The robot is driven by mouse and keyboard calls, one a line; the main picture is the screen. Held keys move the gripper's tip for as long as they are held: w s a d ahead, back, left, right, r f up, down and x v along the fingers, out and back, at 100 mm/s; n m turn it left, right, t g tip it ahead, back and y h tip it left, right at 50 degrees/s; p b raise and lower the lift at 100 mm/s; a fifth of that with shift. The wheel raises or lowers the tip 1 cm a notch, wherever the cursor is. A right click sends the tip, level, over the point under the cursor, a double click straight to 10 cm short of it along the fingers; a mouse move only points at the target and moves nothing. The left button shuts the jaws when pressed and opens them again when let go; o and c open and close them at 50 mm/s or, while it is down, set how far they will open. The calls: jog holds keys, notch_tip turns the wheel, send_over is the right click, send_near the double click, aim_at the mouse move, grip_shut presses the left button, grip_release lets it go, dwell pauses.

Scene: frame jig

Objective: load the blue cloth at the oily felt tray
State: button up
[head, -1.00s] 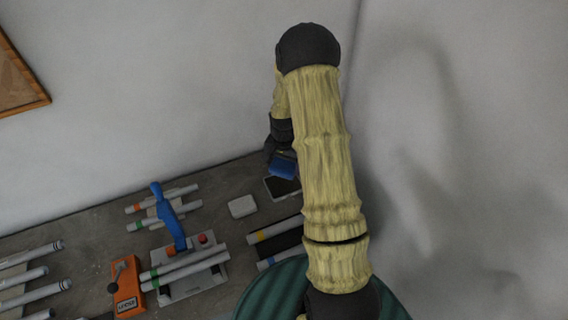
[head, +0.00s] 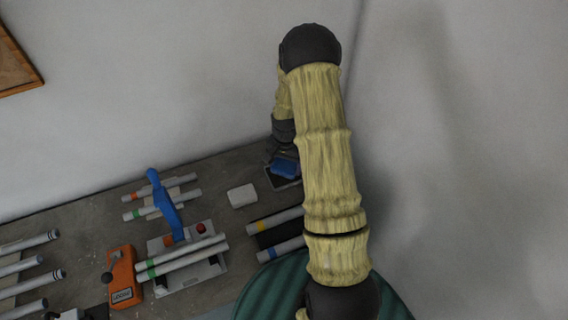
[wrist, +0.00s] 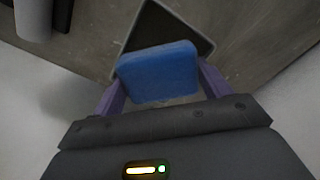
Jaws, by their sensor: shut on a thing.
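My gripper (wrist: 160,90) is shut on the blue cloth (wrist: 158,72), which looks like a thick folded pad between the two purple fingers in the wrist view. The cloth also shows in the head view (head: 285,168), partly hidden by my arm. The felt tray (wrist: 200,28) is a dark rectangle with a pale rim, just beyond the cloth in the wrist view. In the head view the tray (head: 290,184) lies at the back of the bench, partly behind my arm. The cloth overlaps the tray in both views; whether they touch I cannot tell.
A white block (head: 242,195) lies left of the tray. Tubes with a yellow band (head: 275,222) rest on a dark holder in front. A jig with a blue lever (head: 166,205) and an orange box (head: 123,277) stand further left. Walls rise close behind and to the right.

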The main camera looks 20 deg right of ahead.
aim_at(286, 164)
jog(key=shift+s, duration=0.15)
jog(key=shift+f+b, duration=0.35)
jog(key=shift+f, duration=0.1)
dwell(1.1)
jog(key=shift+f, duration=0.1)
dwell(0.8)
jog(key=shift+r+p, duration=2.3)
jog(key=shift+r, duration=1.3)
jog(key=shift+f, duration=0.1)
